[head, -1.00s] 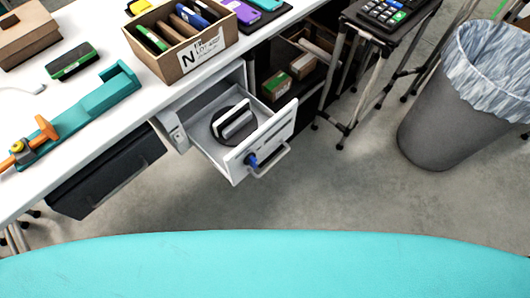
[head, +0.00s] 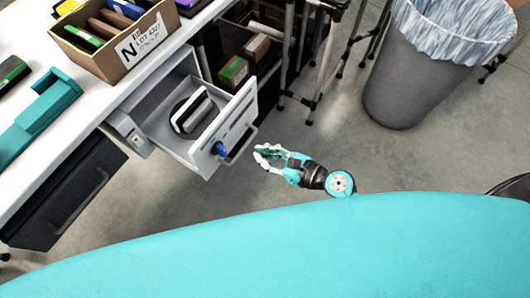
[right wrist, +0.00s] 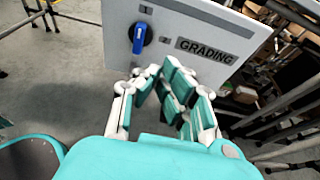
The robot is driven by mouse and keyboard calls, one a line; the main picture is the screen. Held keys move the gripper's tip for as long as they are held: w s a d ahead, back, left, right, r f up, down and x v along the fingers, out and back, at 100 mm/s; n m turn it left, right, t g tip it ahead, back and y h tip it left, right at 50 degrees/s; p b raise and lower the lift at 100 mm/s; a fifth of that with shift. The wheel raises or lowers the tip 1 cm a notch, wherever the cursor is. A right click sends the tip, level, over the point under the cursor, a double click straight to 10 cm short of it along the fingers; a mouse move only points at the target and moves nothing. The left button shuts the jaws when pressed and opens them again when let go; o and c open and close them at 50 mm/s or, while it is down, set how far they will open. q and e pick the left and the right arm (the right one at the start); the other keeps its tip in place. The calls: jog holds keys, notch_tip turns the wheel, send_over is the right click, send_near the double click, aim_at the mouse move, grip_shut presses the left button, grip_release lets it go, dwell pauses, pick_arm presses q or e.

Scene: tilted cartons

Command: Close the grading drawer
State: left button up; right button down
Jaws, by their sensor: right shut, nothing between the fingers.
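The grading drawer (head: 172,152) is pulled out below the white worktop, with a dark round object carrying a light bar inside it. Its white front panel (head: 238,124) has a blue knob (head: 219,149) and a bar handle (head: 243,147). My right gripper (head: 264,153) is in front of the panel, just right of the handle, with its fingers pointing toward it. In the right wrist view the fingers (right wrist: 153,76) are shut and empty below the panel (right wrist: 170,45), which reads GRADING. I cannot tell whether they touch it. My left gripper is out of view.
A carton of coloured items (head: 118,50) stands on the worktop (head: 118,90) above the drawer. A dark drawer unit (head: 62,190) hangs to the left. A metal-legged stand (head: 322,75) and a lined grey bin (head: 408,88) stand to the right. Bare floor lies in front.

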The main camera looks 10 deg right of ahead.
aim_at(224, 137)
jog(key=x, duration=0.7)
jog(key=r+x, duration=0.1)
jog(key=x, duration=0.2)
jog(key=shift+w+a+f, duration=0.15)
jog(key=shift+w+a, duration=0.1)
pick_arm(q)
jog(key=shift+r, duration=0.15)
